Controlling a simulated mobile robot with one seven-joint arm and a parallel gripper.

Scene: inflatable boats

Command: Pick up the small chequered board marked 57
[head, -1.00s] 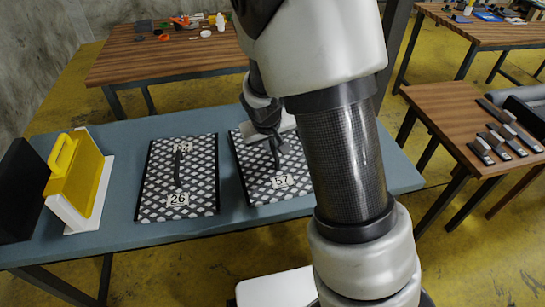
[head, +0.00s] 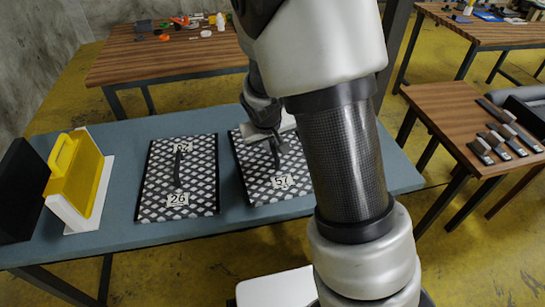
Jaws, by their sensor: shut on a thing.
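The small chequered board marked 57 (head: 262,187) lies flat on the blue-grey table in the head view, right of the middle of the tabletop. Its label 57 is at its near edge, and my arm hides its right part. My gripper (head: 276,150) is over the middle of this board, pointing down, with its fingers shut on the board's dark handle. The board appears to rest on the table; I cannot see a gap under it.
A similar board marked 26 (head: 155,187) lies just to the left. A yellow piece with a handle (head: 76,170) stands on a white base at the table's left end, beside a dark panel (head: 18,190). Wooden tables (head: 140,65) with small items stand behind and to the right (head: 440,105).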

